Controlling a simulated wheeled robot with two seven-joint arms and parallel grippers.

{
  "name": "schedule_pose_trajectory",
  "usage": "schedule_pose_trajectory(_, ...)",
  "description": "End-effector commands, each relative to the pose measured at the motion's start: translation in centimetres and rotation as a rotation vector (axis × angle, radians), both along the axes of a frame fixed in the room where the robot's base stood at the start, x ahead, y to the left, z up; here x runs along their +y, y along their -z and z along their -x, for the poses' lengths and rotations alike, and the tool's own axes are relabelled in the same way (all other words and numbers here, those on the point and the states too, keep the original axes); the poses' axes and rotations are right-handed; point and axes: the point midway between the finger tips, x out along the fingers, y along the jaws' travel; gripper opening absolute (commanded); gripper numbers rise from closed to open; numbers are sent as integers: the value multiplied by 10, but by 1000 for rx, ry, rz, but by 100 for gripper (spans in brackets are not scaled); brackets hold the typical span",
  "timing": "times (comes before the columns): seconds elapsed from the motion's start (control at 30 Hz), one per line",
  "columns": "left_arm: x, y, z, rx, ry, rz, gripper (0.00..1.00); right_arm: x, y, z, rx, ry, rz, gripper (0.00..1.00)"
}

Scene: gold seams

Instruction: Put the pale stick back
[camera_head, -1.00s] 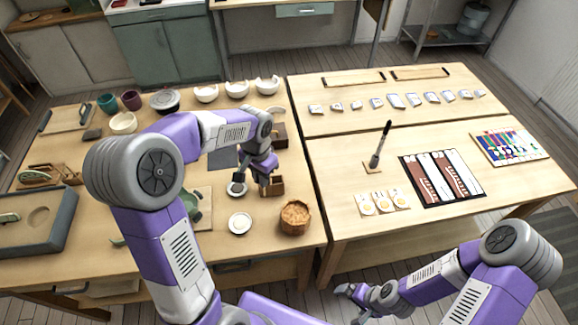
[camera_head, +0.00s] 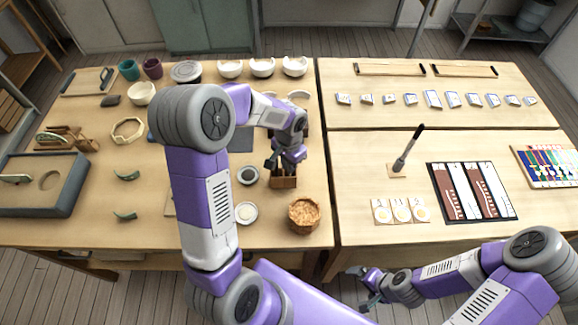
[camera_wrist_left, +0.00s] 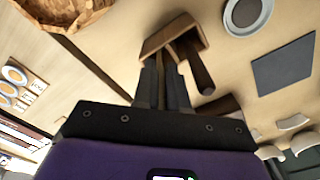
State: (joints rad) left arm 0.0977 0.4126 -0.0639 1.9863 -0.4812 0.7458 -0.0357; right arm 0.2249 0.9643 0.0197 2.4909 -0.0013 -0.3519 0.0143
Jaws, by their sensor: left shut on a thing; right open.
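My left gripper (camera_head: 286,161) points down over a small brown wooden box (camera_head: 283,181) on the left table. In the left wrist view, its fingers (camera_wrist_left: 163,72) reach to the edge of this box (camera_wrist_left: 158,42), closed on a thin stick that they mostly hide. I take it for the pale stick; its colour and lower end do not show clearly. A darker brown stick (camera_wrist_left: 199,74) stands out of the box beside the fingers. Whether the held stick is inside the box, I cannot tell. My right gripper (camera_head: 366,286) is open and empty, low before the right table.
A round woven basket (camera_head: 304,214) stands just right of and nearer than the box. A dark-filled dish (camera_head: 248,175) and a pale-filled dish (camera_head: 246,213) lie to its left. A dark grey sheet (camera_head: 241,139) lies behind. The right table (camera_head: 370,240) holds a brush on a stand (camera_head: 404,158).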

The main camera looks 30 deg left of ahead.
Motion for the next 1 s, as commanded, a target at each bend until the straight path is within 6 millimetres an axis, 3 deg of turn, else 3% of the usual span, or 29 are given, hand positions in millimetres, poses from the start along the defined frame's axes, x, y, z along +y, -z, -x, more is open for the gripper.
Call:
schedule_pose_trajectory(0.07,0,10,1,2,-1,1,0,0,3,0,0,0,0,100)
schedule_pose_trajectory(0.43,0,14,0,0,0,0,0,0,6,0,0,0,0,100)
schedule_pose_trajectory(0.47,0,13,0,0,-1,0,16,0,5,0,0,0,0,100)
schedule_pose_trajectory(0.6,0,13,0,0,0,0,37,0,5,0,0,0,0,100)
schedule_pose_trajectory(1.0,0,4,0,-2,-1,-1,37,0,0,0,0,0,0,100)
